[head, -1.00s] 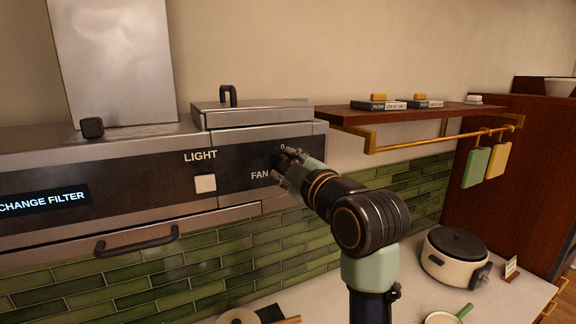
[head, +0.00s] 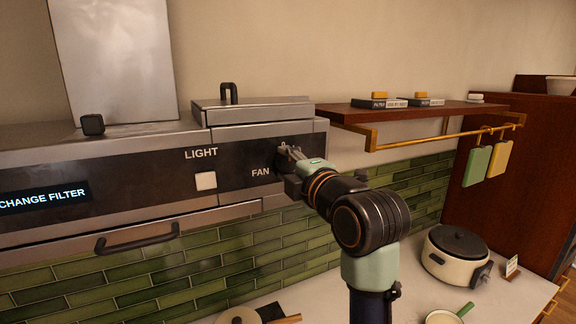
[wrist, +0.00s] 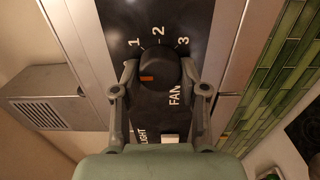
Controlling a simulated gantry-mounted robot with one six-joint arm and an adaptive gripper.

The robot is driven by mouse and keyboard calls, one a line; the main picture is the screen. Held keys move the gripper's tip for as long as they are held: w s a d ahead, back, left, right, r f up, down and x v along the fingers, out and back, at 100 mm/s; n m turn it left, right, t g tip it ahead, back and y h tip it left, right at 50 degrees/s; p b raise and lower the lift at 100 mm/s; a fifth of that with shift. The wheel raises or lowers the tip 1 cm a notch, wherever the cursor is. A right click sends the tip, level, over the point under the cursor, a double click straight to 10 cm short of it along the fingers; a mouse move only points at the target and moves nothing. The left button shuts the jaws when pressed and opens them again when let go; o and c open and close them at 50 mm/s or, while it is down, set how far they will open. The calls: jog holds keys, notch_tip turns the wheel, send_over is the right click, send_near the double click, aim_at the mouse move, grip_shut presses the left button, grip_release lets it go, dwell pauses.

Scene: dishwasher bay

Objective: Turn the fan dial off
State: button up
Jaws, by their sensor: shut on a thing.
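The fan dial (wrist: 160,68) is a dark round knob on the black hood panel, with the numbers 1, 2 and 3 around it. Its orange mark (wrist: 147,78) sits toward the lower left in the wrist view, away from those numbers. My gripper (wrist: 158,84) is shut on the dial, with one finger on each side of it. In the head view my gripper (head: 285,158) reaches the panel beside the FAN label (head: 260,172) and mostly hides the dial. The 0 mark is not clear in the wrist view.
A white square light button (head: 206,180) is left of the dial. A black handle (head: 137,240) is below the display. A wooden shelf (head: 400,115) with a brass rail is to the right. A cream pot (head: 455,255) stands on the counter below.

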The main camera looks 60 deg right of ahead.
dwell(0.4)
jog(key=o, duration=1.1)
jog(key=v, duration=1.2)
jog(key=shift+a, duration=0.1)
